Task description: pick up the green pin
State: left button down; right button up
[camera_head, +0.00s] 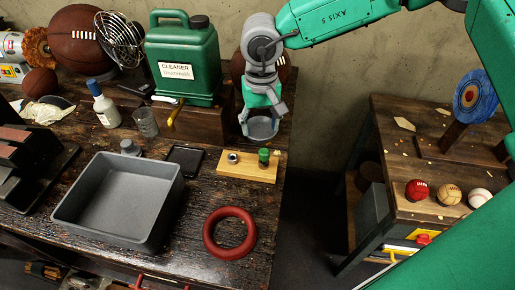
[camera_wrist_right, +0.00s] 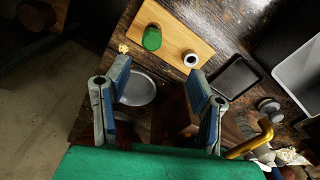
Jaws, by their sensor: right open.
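The green pin (camera_head: 263,156) stands upright at the right end of a small light wooden board (camera_head: 235,168) on the dark table. Beside it on the board is a short metal piece with a hole (camera_head: 232,158). My right gripper (camera_head: 262,128) hangs above the table just behind the board, open and apart from the pin. In the right wrist view the green pin (camera_wrist_right: 152,38) lies beyond my two spread fingers (camera_wrist_right: 158,78), with nothing held between them. A grey round disc (camera_wrist_right: 138,88) shows below the fingers. My left gripper is in neither view.
A grey bin (camera_head: 120,197) stands left of the board, and a red ring (camera_head: 230,232) lies in front of it. A dark flat tray (camera_head: 185,159) lies between. A green cleaner jug (camera_head: 183,62) stands behind. The table's right edge is close to the board.

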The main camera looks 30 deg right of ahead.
aim_at(263, 151)
jog(key=f, duration=0.3)
jog(key=d+f, duration=0.1)
jog(key=f, duration=0.2)
jog(key=shift+w+d+f, duration=0.15)
jog(key=shift+d+f, duration=0.05)
jog(key=shift+f, duration=0.15)
jog(key=f, duration=0.2)
jog(key=f+p, duration=0.1)
jog(key=f, duration=0.1)
jog(key=shift+s+a, duration=0.25)
jog(key=shift+w+f, duration=0.1)
jog(key=shift+f, duration=0.35)
jog(key=shift+d, duration=0.3)
grip_shut()
